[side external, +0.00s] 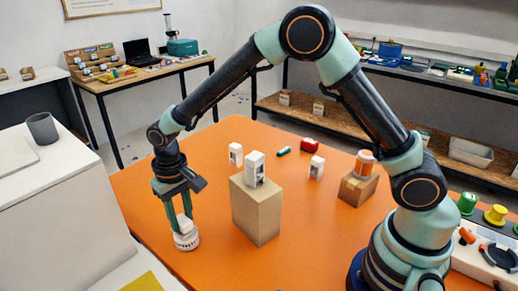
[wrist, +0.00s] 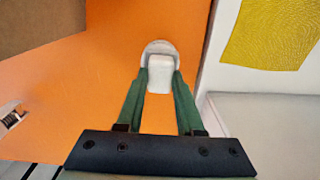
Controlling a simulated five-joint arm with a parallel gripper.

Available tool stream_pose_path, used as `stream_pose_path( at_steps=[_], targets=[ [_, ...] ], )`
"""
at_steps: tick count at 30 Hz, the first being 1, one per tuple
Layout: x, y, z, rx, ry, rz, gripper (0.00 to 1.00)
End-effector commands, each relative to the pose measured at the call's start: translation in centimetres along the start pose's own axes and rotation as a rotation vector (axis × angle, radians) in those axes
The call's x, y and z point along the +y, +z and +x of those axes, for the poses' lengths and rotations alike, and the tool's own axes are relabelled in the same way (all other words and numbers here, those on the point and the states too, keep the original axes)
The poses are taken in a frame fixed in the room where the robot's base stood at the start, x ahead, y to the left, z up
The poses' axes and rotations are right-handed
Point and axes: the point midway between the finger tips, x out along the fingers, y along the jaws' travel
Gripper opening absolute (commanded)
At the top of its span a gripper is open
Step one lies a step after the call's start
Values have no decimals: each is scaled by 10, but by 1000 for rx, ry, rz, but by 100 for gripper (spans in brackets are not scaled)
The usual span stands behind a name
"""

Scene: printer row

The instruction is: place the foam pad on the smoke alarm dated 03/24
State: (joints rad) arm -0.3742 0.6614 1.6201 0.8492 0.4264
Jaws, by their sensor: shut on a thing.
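My gripper (side external: 180,222) points down at the left front of the orange table, its green fingers shut on a small white block, apparently the foam pad (side external: 187,227). The pad also shows between the fingertips in the wrist view (wrist: 160,74). Directly beneath it is a round white disc with a slotted side, apparently a smoke alarm (side external: 186,243); its rim shows behind the pad in the wrist view (wrist: 160,46). The pad is over the disc and looks very near or touching it; I cannot tell which. No date is readable.
A tan box (side external: 256,212) with a white device (side external: 255,168) on top stands right of my gripper. Two more white devices (side external: 236,154) (side external: 316,167), a red item (side external: 309,145) and a smaller box (side external: 358,189) bearing an orange-and-white container (side external: 364,163) stand farther back. The orange table (side external: 205,205) around the disc is clear.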

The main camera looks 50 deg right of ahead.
Motion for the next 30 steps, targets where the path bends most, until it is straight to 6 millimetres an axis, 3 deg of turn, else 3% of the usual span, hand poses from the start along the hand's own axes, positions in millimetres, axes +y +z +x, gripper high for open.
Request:
stream_pose_path(
  at_steps=[11,12,14,15,25,30],
  targets=[
    [0,0,4,1,0,0,0],
    [0,0,4,1,0,0,40],
    [0,0,4,1,-1,0,63],
    [0,0,4,1,-1,0,66],
    [0,0,1,2,-1,0,66],
    [-1,-1,-17,5,-2,0,66]
  ],
)
